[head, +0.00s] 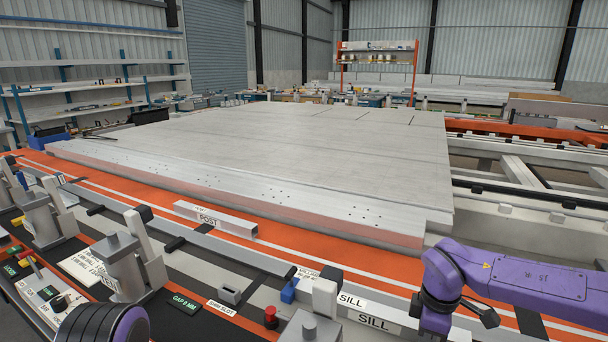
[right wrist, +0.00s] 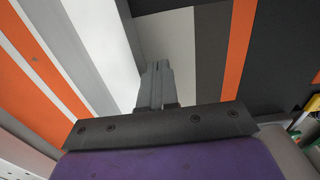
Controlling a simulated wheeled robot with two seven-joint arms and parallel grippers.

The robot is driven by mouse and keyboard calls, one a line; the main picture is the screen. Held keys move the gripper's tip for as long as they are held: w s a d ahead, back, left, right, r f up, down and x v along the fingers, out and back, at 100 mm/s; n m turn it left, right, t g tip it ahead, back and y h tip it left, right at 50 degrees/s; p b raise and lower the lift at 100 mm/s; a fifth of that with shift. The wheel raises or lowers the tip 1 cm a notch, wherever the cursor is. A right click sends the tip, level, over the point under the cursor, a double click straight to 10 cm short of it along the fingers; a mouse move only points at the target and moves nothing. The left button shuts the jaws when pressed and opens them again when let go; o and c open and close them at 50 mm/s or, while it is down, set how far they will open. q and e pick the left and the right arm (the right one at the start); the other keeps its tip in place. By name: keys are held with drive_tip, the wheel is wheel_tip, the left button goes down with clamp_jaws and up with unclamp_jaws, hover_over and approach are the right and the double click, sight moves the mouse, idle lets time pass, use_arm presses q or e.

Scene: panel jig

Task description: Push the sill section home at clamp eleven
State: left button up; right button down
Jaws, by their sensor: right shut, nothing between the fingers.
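A pale bar labelled SILL (head: 373,321) lies at the front of the jig in the head view, beside a clamp with a pale upright block (head: 326,292). A second SILL label (head: 351,300) sits just behind it. My right arm comes in from the right, and its wrist hangs close to the bar's right end. My right gripper (right wrist: 157,72) is shut and empty in the right wrist view, above a pale grey surface that I cannot name for sure. Whether the fingers touch it is unclear. Clamp numbers are too small to read. My left gripper is out of view.
A bar labelled POST (head: 214,220) lies on the orange rail. A large pale panel (head: 280,150) fills the jig behind. Another clamp (head: 120,262) stands at the left. A blue block (head: 289,291) and red knob (head: 271,314) stand near the sill.

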drive_tip(key=shift+w+d+r, duration=0.1)
drive_tip(key=shift+w+d, duration=0.15)
drive_tip(key=shift+w, duration=0.2)
drive_tip(key=shift+w+d, duration=0.2)
drive_tip(key=shift+w, duration=0.25)
idle(0.3)
drive_tip(key=shift+s, duration=0.1)
drive_tip(key=shift+s+a, duration=0.25)
drive_tip(key=shift+s, duration=0.15)
drive_tip(key=shift+s+a, duration=0.2)
drive_tip(key=shift+s, duration=0.15)
wheel_tip(320, 180, up, 8)
drive_tip(key=p, duration=0.4)
drive_tip(key=shift+p, duration=0.35)
